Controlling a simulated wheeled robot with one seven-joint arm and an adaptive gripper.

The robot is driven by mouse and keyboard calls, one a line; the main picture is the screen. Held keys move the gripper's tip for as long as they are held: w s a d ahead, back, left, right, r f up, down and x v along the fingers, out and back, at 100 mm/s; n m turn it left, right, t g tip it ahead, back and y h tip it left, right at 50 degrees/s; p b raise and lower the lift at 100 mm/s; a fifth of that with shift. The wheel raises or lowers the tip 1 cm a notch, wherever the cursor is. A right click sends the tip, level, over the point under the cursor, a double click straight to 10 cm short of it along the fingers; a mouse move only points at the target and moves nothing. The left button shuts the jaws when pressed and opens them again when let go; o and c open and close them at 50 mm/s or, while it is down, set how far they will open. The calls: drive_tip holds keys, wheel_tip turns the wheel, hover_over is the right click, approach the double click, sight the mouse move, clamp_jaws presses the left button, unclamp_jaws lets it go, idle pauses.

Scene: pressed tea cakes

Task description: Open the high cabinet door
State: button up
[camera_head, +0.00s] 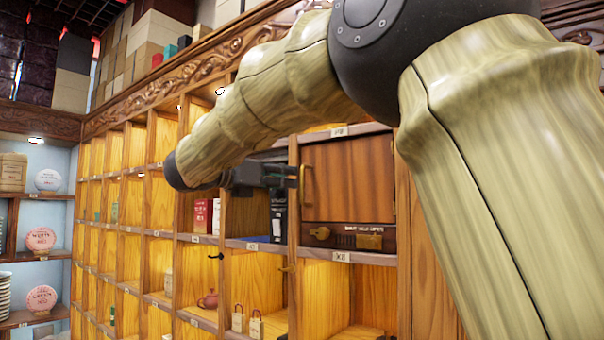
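The high cabinet door (352,180) is a reddish-brown wooden panel set in the shelf wall, right of centre, and looks closed. Its upright brass handle (308,187) is near the door's left edge. My gripper (291,177) is just left of the handle, pointing right toward it, with its tips very close to it. I cannot tell whether the fingers touch the handle or how far apart they are. My arm crosses the upper and right parts of the view and hides part of the shelf wall.
Below the door is a dark strip with a brass knob (320,233). A black package (278,213) stands in the compartment under my gripper. Red boxes (203,216), a reddish teapot (208,299) and small tags stand in other compartments. Round tea cakes (41,240) are on the left shelves.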

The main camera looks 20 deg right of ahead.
sight(303, 199)
drive_tip(key=p+x, duration=0.1)
drive_tip(key=x, duration=0.1)
drive_tip(key=p+x, duration=0.1)
drive_tip(key=x, duration=0.1)
drive_tip(key=shift+d+r+p, duration=0.2)
drive_tip(key=shift+d+p, duration=0.1)
drive_tip(key=shift+d, duration=0.05)
drive_tip(key=shift+p+x, duration=0.35)
drive_tip(key=shift+x, duration=0.55)
drive_tip(key=shift+f, duration=0.2)
drive_tip(key=shift+c, duration=0.2)
clamp_jaws()
